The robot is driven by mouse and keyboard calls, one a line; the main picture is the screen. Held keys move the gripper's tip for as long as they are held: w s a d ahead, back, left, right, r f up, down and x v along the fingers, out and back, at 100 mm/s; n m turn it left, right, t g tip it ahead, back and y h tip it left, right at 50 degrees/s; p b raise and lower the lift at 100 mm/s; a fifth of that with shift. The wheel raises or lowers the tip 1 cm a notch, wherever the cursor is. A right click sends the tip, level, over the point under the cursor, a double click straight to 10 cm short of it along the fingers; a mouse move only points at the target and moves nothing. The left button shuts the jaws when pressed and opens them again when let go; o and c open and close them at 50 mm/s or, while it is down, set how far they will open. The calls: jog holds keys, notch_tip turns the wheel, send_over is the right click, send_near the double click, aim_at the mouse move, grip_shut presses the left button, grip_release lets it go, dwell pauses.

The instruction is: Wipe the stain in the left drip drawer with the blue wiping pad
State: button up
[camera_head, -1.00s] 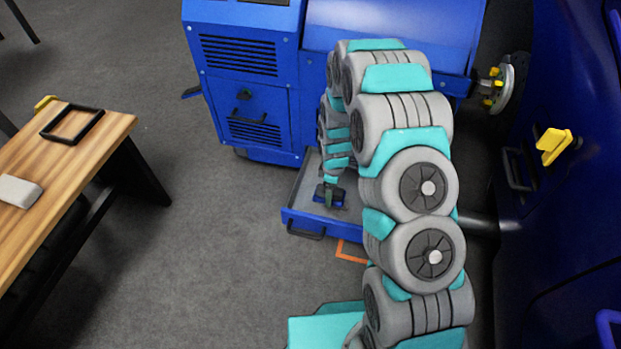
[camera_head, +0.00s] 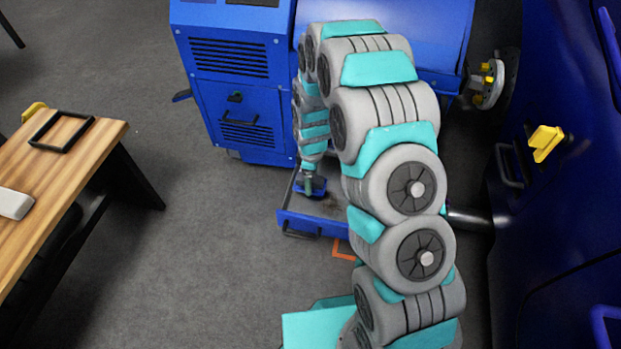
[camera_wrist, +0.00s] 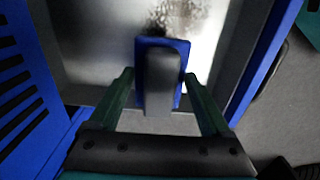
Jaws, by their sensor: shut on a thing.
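The left drip drawer (camera_head: 322,226) is pulled out low at the front of the blue machine. My gripper (camera_head: 309,182) is inside it, toward its left side, shut on the grey handle of the blue wiping pad (camera_head: 311,192). In the wrist view the pad (camera_wrist: 145,60) sits between my gripper's fingers (camera_wrist: 162,98), over the drawer's shiny metal floor (camera_wrist: 95,45). Whether it touches the floor is hard to tell. A dark speckled stain (camera_wrist: 178,15) lies just beyond the pad; in the head view it shows as a brownish patch (camera_head: 331,203) right of the pad.
The blue machine (camera_head: 235,80) stands behind the drawer. A wooden table (camera_head: 75,165) at left holds a black frame (camera_head: 62,131) and a pale block (camera_head: 14,203). A dark blue body with a yellow handle (camera_head: 545,142) stands at right. Grey floor between table and drawer is clear.

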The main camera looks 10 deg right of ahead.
jog(key=shift+r, duration=1.5)
